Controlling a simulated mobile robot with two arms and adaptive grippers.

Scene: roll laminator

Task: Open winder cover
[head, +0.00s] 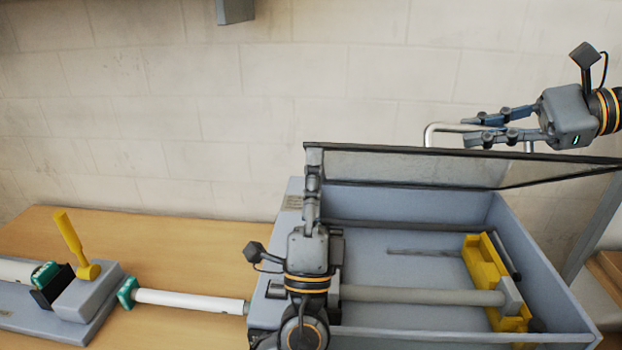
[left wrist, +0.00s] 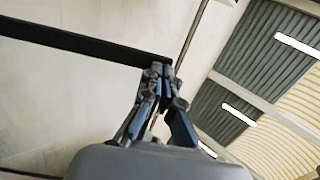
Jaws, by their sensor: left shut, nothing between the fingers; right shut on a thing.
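The winder cover (head: 420,167), a clear panel with a dark frame, stands tilted up above the grey winder box (head: 550,270). The box's inside shows beneath it. My right gripper (head: 484,128) is shut on the silver cover handle (head: 432,134) behind the cover's upper edge. My left gripper (head: 312,172) is shut and empty, with its fingers pointing up by the cover's left upper corner. In the left wrist view the closed fingertips (left wrist: 158,74) are at the end of the dark cover frame (left wrist: 80,40); I cannot tell whether they touch.
Inside the box are a grey roller (head: 420,295), dark rods and a yellow bracket (head: 485,262). On the wooden table (head: 150,235) to the left are a white roll (head: 190,300) and a grey unit with a yellow lever (head: 70,236). A block wall stands behind.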

